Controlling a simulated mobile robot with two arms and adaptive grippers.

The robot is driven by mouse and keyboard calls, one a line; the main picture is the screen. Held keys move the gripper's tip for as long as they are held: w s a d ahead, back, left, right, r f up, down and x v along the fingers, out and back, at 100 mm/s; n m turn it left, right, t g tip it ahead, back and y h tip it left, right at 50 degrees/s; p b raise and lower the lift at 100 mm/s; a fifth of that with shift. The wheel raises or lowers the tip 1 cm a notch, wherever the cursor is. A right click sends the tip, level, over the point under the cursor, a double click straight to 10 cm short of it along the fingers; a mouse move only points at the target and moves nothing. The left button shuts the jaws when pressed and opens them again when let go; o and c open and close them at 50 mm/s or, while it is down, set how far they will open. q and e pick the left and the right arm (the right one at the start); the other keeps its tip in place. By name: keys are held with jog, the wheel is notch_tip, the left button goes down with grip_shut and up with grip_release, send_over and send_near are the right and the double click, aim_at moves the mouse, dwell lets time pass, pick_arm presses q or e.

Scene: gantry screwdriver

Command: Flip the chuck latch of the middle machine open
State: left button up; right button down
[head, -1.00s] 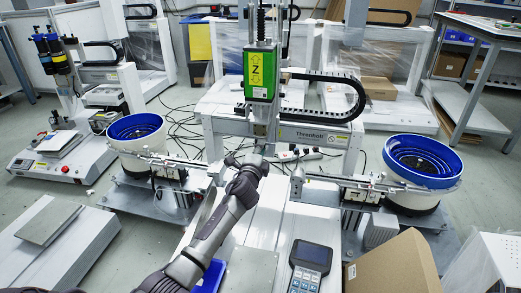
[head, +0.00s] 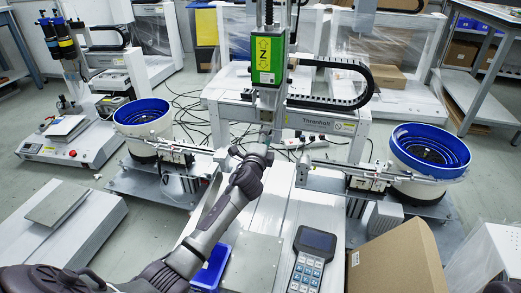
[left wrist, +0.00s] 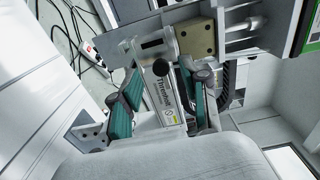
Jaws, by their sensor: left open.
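The middle machine is a gantry with a green Z-axis unit (head: 267,60) in the head view. Its narrow tool end hangs just above my left gripper (head: 262,150), which has reached up to it from below. In the left wrist view my left gripper (left wrist: 160,88) is open, its two teal-padded fingers apart. A grey metal block (left wrist: 155,41) and a beige block (left wrist: 197,37) of the machine show just beyond the fingertips. I cannot tell for sure which part is the chuck latch, or whether a finger touches it. My right gripper is out of view.
Blue-rimmed bowl feeders stand left (head: 142,117) and right (head: 430,150), with rails running toward the middle. A handheld controller (head: 310,258), a blue bin (head: 212,270) and a cardboard box (head: 395,262) are in front. A black cable chain (head: 350,85) hangs right of the Z-axis unit.

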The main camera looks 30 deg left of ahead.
pick_arm(q)
jog(key=v, duration=1)
